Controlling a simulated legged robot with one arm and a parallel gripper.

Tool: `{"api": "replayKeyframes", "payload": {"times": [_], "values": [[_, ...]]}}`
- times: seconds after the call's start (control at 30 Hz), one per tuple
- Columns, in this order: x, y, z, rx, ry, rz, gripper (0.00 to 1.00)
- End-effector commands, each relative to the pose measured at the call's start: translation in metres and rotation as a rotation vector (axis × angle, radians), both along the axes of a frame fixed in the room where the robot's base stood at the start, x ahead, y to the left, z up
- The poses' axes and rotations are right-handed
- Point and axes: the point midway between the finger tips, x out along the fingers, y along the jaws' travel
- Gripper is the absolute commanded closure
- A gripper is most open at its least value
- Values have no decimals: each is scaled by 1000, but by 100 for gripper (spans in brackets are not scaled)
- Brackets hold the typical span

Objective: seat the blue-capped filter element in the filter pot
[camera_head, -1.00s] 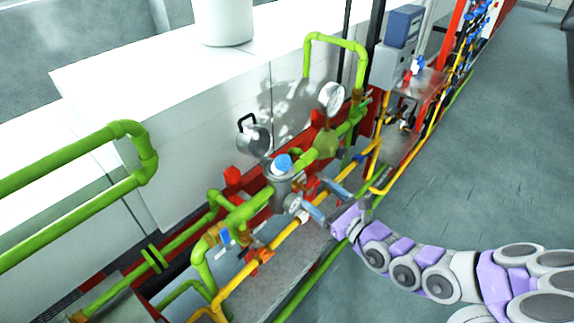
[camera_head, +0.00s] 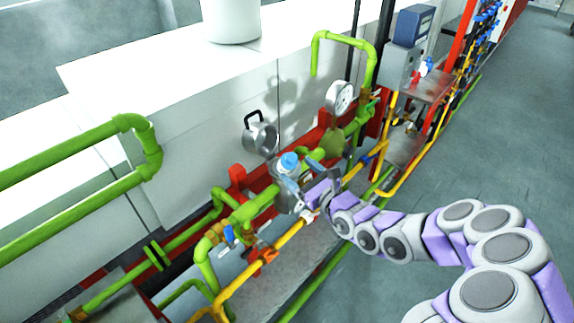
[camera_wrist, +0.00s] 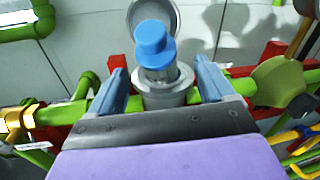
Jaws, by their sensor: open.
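The blue-capped filter element (camera_head: 289,161) stands in the mouth of the grey filter pot (camera_head: 287,199). In the wrist view its blue cap (camera_wrist: 153,40) is above the pot's rim (camera_wrist: 164,98), with a short grey length of its body showing below the cap. It looks roughly upright; how deep it sits is hidden. My gripper (camera_head: 303,181) is at the pot. In the wrist view its blue fingers (camera_wrist: 160,82) are open, one on each side of the element and pot top, with visible gaps.
A grey round lid with a black handle (camera_head: 260,136) is behind the pot. Green pipes (camera_head: 254,207) run to both sides. A pressure gauge (camera_head: 340,97) and a yellow pipe (camera_head: 290,235) are close by. The floor at right (camera_head: 500,130) is clear.

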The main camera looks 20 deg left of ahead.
Motion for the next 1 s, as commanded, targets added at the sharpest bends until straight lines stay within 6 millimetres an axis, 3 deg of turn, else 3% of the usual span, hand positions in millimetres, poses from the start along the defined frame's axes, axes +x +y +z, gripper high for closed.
{"api": "replayKeyframes", "payload": {"times": [0.27, 0.6, 0.93, 1.0], "values": [[7, 11, -1, -2, -3, 0, 18], [28, 47, -5, -4, -4, 1, 18], [31, 50, -3, 0, -1, -1, 18], [31, 50, -3, 0, -1, -1, 25]]}}
